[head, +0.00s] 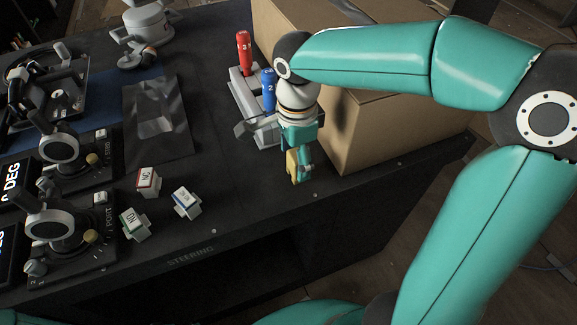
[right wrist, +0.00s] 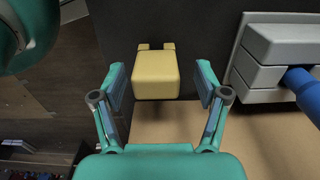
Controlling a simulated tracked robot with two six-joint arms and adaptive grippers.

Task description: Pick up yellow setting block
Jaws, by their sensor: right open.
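The yellow setting block (head: 292,165) stands near the front edge of the dark console top, partly hidden behind my right gripper (head: 299,150) in the head view. In the right wrist view the yellow block (right wrist: 157,73) lies between the two spread fingers of my right gripper (right wrist: 160,82), with a visible gap on each side. The right gripper is open and points down at the block. My left gripper is not in view.
A cardboard box (head: 385,130) stands close to the right gripper. A grey lever unit (head: 244,93) with a red handle (head: 245,52) and a blue handle (head: 268,90) is beside it. Small labelled blocks (head: 148,182) and control panels (head: 75,165) are at left.

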